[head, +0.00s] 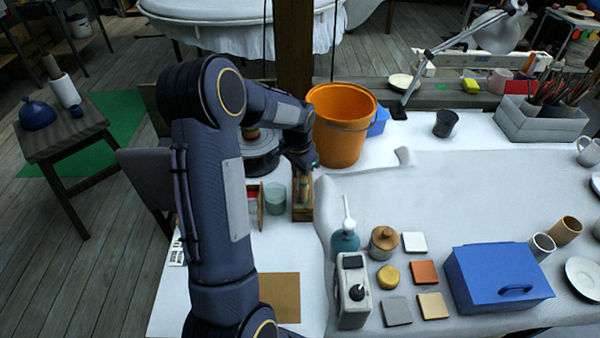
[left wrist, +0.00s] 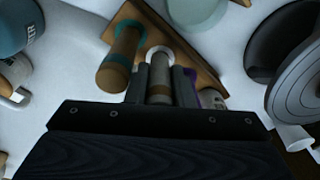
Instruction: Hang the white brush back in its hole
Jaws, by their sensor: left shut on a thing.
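My left gripper (head: 304,163) is over the wooden brush rack (head: 302,213), beside the orange bucket. In the left wrist view the gripper (left wrist: 160,82) is shut on the white brush (left wrist: 158,94), whose wooden handle lies between the fingers and whose white band shows beyond them. The white brush is at the rack's plank (left wrist: 190,55); I cannot tell whether it sits in its hole. A brush with a teal band (left wrist: 119,62) stands in the rack beside it. Something purple (left wrist: 213,99) is partly hidden behind the fingers. My right gripper is out of view.
An orange bucket (head: 340,128) stands right behind the rack. A glass (head: 275,198) is just left of it, and a dark banding wheel (head: 262,160) is behind.

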